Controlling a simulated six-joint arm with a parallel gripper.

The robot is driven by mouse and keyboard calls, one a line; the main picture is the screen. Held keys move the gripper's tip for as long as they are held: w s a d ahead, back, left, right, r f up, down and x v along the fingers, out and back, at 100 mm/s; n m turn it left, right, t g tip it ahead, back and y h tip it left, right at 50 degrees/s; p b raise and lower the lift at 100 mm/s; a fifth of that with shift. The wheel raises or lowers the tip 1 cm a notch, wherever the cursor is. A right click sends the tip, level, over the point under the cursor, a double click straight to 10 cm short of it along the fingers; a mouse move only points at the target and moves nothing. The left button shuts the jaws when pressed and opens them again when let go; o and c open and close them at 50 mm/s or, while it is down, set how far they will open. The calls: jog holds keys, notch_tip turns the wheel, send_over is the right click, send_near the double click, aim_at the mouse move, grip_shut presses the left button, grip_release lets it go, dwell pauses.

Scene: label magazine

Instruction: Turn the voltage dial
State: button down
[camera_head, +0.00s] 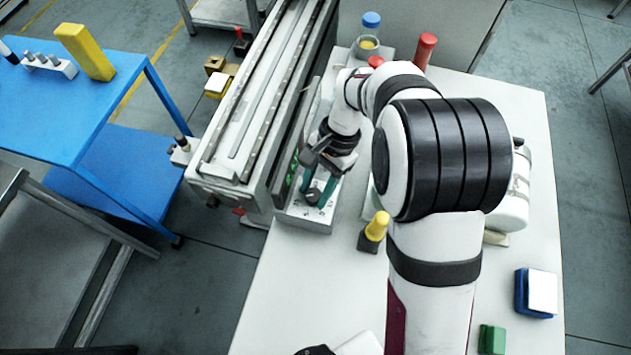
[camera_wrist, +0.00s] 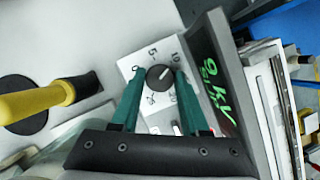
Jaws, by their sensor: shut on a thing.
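The voltage dial (camera_wrist: 160,77) is a round dark knob with a light pointer line, on a white plate marked with numbers. In the wrist view its line points to the upper right, towards the mark that looks like 10. My gripper (camera_wrist: 160,80) has teal fingers, one on each side of the dial, shut on it. In the head view my gripper (camera_head: 318,190) is down over the pale control box (camera_head: 303,222) and hides the dial there.
A yellow-handled tool on a dark base (camera_head: 376,228) stands close to the right of the box. The long rail machine (camera_head: 250,110) borders it on the left. A red-topped item (camera_head: 425,48) and a blue-capped jar (camera_head: 369,38) stand behind.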

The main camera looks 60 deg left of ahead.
jog(key=c, duration=0.7)
grip_release()
jog(key=v, duration=1.5)
jog(key=shift+w+a+r, duration=0.1)
jog(key=shift+r, duration=0.3)
jog(key=w+d+r+m+y, duration=0.1)
jog(key=w+d+r, duration=0.15)
jog(key=d, duration=0.35)
jog(key=w+d+r+m+y, duration=0.1)
jog(key=w+d+r, duration=0.15)
jog(key=d, duration=0.35)
jog(key=s+d+m+t, duration=0.2)
jog(key=d+m, duration=0.2)
jog(key=d, duration=1.1)
jog(key=s+d+f+m, duration=0.1)
jog(key=s+d, duration=0.1)
jog(key=s+d+f+m+t, duration=0.1)
jog(key=s+d+f, duration=0.1)
jog(key=s+d, duration=0.1)
jog(key=s+d+f+t+y, duration=0.1)
jog(key=s+d+f, duration=0.1)
jog(key=d, duration=0.1)
jog(key=shift+s+d+f+m, duration=0.2)
jog(key=shift+s+f+m, duration=0.05)
jog(key=shift+s+m, duration=0.15)
